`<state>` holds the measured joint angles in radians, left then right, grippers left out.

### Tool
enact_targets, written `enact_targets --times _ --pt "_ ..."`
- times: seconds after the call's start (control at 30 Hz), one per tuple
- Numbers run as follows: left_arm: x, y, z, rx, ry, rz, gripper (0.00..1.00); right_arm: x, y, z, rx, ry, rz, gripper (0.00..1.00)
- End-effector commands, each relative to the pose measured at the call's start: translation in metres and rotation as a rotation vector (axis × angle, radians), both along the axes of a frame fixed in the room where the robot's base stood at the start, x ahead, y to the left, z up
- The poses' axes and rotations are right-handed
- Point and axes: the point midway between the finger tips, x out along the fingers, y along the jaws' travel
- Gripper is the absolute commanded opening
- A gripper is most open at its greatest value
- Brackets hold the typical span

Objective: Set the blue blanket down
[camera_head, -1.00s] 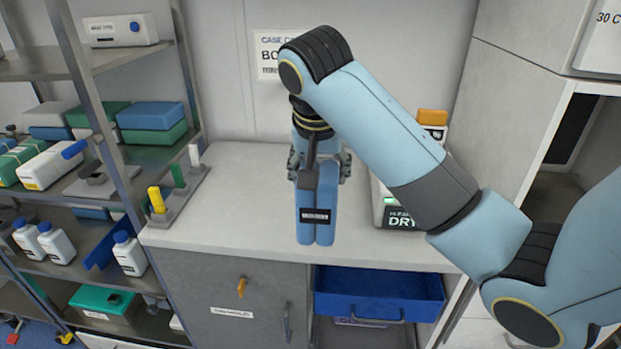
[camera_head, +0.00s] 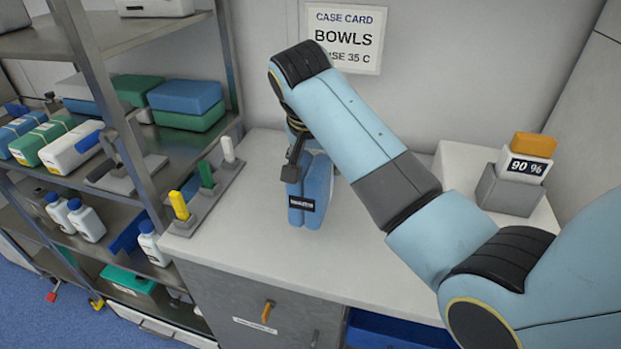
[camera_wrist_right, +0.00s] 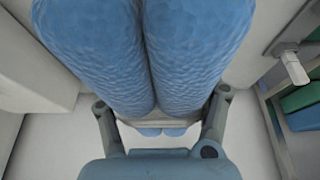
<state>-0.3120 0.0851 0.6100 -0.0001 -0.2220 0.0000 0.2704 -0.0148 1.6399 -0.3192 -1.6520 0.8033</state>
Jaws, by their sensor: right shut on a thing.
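The blue blanket (camera_head: 318,190) is a folded, two-lobed bundle with a dark label on its front, held upright at the counter. My right gripper (camera_head: 296,168) comes in from the right and is shut on it from behind; my forearm partly hides the gripper. In the right wrist view the blanket (camera_wrist_right: 190,45) fills the top, between the two fingers (camera_wrist_right: 162,112). The pale counter (camera_head: 255,235) lies under it. I cannot tell whether the blanket's lower end touches the counter. My left gripper is out of view.
A rack (camera_head: 196,216) with yellow, green and white upright pieces stands left of the blanket. A metal shelf (camera_head: 190,145) with boxes and bottles is farther left. A "90 %" display (camera_head: 527,168) stands right. A "BOWLS" card (camera_head: 345,38) is on the wall. Counter around the blanket is clear.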

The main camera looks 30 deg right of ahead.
Motion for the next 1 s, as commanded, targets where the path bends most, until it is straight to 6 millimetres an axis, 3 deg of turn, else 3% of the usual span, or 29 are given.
enact_targets --times 0.1,0.3,0.5,0.83,0.87,1.0 --pt "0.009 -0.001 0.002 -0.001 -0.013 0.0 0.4 0.013 0.011 -0.009 0.001 0.0 -0.001 0.15" --pt "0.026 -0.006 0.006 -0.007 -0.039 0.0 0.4 0.018 0.015 -0.025 -0.001 0.002 0.0 0.15" --pt "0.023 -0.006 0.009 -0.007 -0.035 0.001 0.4 0.018 0.015 -0.052 0.0 0.0 0.0 0.15" --pt "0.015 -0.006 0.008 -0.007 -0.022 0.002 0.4 0.018 0.015 -0.055 0.0 -0.002 -0.001 0.15" --pt "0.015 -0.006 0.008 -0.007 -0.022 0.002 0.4 0.017 0.015 -0.056 0.0 0.0 -0.001 0.64" --pt "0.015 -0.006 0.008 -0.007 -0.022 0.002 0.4 0.017 0.015 -0.055 0.0 0.0 -0.001 0.82"
